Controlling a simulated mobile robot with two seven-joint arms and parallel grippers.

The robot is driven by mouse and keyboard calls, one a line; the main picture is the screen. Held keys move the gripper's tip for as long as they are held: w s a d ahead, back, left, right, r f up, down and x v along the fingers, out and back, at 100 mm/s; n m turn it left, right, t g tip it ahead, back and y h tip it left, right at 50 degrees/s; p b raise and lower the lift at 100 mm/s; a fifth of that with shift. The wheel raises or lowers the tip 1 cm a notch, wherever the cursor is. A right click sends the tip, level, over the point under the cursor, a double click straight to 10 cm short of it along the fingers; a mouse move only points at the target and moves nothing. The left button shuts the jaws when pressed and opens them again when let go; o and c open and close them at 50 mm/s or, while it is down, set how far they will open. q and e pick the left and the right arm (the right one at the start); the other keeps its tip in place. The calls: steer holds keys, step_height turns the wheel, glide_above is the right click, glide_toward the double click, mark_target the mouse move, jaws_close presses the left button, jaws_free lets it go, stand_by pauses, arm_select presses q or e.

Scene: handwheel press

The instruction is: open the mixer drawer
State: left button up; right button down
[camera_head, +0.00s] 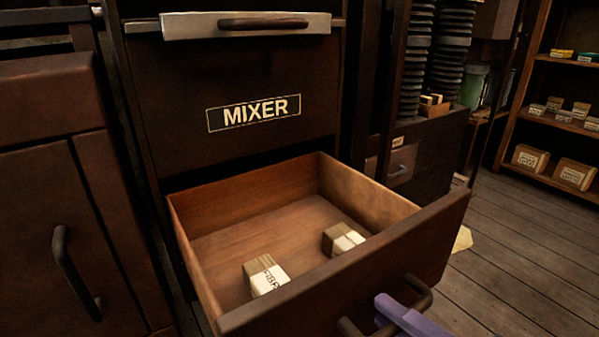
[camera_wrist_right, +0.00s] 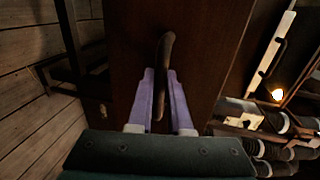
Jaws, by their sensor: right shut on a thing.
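The mixer drawer (camera_head: 345,290) is pulled well out below the dark front with the "MIXER" label (camera_head: 254,112). Its wooden inside shows, with two small labelled blocks in it, one at the left (camera_head: 265,275) and one at the right (camera_head: 342,239). The dark bar handle (camera_head: 421,294) is on the drawer's front. My right gripper (camera_head: 392,308), with purple fingers, is at this handle at the lower edge. In the right wrist view my right gripper (camera_wrist_right: 161,75) has its fingers on both sides of the handle (camera_wrist_right: 166,50), shut on it. My left gripper is not in view.
A cabinet door with a curved handle (camera_head: 74,272) stands at the left. A pale ledge with a bar handle (camera_head: 247,25) is above the label. Shelves with small boxes (camera_head: 576,174) stand at the right. The plank floor (camera_head: 520,255) between is mostly clear.

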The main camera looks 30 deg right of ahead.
steer(key=c, duration=1.1)
jaws_free()
steer(key=p+v, duration=0.1)
steer(key=v, duration=0.9)
steer(key=shift+p, duration=0.35)
steer(key=shift+w, duration=0.1)
